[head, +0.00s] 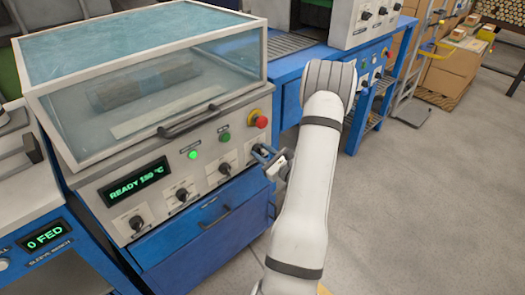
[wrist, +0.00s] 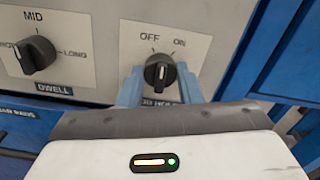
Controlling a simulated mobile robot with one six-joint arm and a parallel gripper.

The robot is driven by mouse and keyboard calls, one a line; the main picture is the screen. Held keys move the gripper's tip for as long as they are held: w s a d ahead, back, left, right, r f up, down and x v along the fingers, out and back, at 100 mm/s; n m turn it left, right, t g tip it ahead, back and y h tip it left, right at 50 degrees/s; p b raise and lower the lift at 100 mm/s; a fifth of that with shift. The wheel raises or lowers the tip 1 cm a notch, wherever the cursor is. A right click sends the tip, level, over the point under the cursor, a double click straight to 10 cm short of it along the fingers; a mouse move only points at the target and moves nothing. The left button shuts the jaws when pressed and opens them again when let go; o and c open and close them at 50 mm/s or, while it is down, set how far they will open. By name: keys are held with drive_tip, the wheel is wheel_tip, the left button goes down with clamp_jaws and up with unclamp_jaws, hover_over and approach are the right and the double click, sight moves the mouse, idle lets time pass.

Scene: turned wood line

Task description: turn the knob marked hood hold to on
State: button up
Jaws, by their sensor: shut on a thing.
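The hood hold knob (wrist: 160,71) is a black knob on a white plate marked OFF and ON, in the wrist view. My gripper (wrist: 160,88) is shut on this knob, one blue finger on each side.
A red stop button (head: 258,118) is close above my gripper. The floor at right (head: 420,220) is clear.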

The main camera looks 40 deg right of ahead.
drive_tip(key=m+p, duration=0.2)
drive_tip(key=m, duration=0.4)
drive_tip(key=shift+p, duration=0.4)
idle(0.3)
drive_tip(key=o, duration=1)
drive_tip(key=shift+m, duration=0.3)
drive_tip(key=s, duration=0.7)
drive_tip(key=shift+s+d+p, duration=0.3)
drive_tip(key=shift+s, duration=0.1)
